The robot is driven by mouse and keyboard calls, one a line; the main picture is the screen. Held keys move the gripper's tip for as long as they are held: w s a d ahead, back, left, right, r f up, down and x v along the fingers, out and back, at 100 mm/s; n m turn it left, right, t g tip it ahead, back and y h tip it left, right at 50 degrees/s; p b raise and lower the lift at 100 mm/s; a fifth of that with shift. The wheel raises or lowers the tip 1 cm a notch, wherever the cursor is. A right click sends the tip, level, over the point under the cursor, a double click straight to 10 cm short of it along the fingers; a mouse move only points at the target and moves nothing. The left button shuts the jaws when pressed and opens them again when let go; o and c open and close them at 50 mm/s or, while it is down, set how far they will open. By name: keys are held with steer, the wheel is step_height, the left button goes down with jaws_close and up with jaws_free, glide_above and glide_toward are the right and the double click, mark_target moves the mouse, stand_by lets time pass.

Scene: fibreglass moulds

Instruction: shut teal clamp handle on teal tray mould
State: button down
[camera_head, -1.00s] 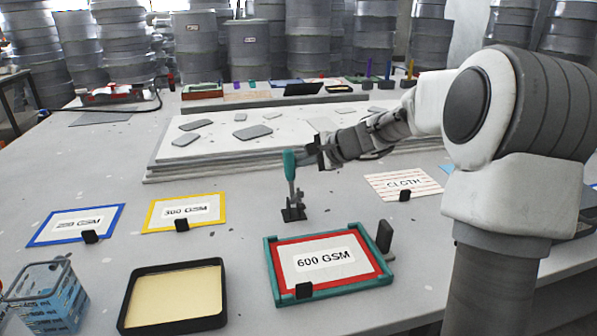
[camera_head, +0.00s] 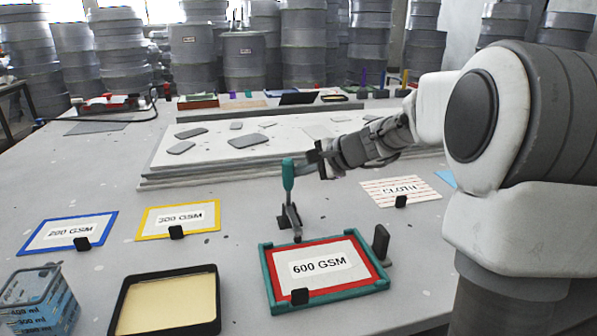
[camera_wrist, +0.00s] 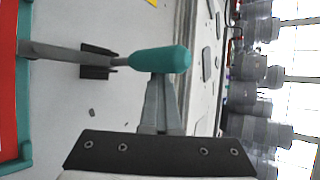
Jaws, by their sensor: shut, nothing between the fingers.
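The teal tray mould (camera_head: 268,283) lies on the table around a red-bordered 600 GSM sheet (camera_head: 320,267). The clamp stands behind its far rim on a dark base (camera_head: 284,222). Its teal handle (camera_head: 288,174) points up, and a grey bar reaches from the clamp toward the tray's far rim; whether it presses there I cannot tell. In the wrist view the handle (camera_wrist: 160,60) lies just beyond my fingertips, with the bar (camera_wrist: 60,50) running to the tray rim (camera_wrist: 25,90). My gripper (camera_head: 303,168) is shut and empty, its tips against or very near the handle's right side.
A dark upright block (camera_head: 381,243) stands at the tray's right rear corner. A cloth card (camera_head: 400,190) and a low white slab (camera_head: 330,162) lie behind.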

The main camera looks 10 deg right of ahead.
steer(key=shift+s+a, duration=0.2)
